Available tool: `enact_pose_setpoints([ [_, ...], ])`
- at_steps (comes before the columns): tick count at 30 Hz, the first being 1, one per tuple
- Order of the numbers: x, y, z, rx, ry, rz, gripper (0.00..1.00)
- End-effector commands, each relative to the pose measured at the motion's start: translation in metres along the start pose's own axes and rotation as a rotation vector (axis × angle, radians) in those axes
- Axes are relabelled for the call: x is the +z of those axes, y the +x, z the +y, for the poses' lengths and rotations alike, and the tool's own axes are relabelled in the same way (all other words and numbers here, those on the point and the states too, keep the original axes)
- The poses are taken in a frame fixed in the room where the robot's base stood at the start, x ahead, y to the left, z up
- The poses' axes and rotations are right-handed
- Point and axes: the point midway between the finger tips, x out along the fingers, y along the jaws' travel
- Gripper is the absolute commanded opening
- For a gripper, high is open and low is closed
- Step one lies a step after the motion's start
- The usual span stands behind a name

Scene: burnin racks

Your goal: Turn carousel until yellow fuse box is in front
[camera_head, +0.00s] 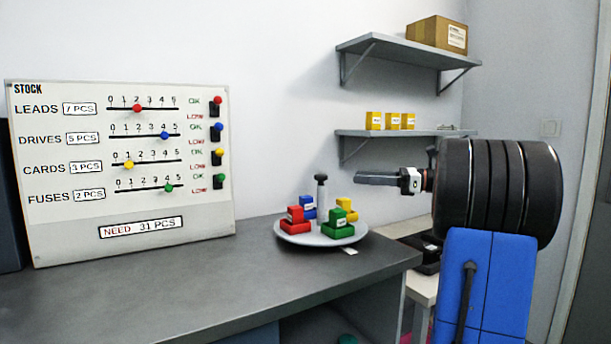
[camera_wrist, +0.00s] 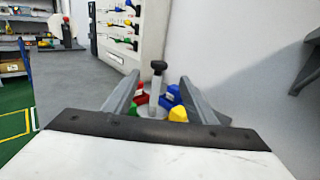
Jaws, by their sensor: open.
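The carousel (camera_head: 318,238) is a round light-grey plate on the grey bench, with a dark-topped central post (camera_head: 321,190). It carries a red box (camera_head: 295,224), a green box (camera_head: 338,224), a blue box (camera_head: 308,208) and the yellow fuse box (camera_head: 347,208). In the head view, red and green are at the front; yellow is at the back right, partly behind green. My gripper (camera_head: 362,178) is to the right of the post, above the plate, touching nothing visible. In the wrist view, the post (camera_wrist: 158,80) and boxes show between my gripper's spread, empty fingers (camera_wrist: 157,90).
A white stock board (camera_head: 120,170) with sliders and switches stands at the left on the bench (camera_head: 200,290). Wall shelves hold small yellow boxes (camera_head: 392,121) and a cardboard box (camera_head: 437,34). A small white tag (camera_head: 349,251) lies before the carousel. The bench front is clear.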

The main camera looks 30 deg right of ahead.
Motion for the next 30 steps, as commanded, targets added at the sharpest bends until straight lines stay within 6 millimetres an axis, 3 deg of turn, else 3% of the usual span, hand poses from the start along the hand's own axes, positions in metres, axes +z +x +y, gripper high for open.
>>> enact_pose_setpoints([
  [5, 0.0, 0.018, 0.001, 0.004, 0.0, 0.0, 0.51],
  [30, -0.001, 0.157, 0.001, 0.004, 0.0, 0.001, 0.51],
])
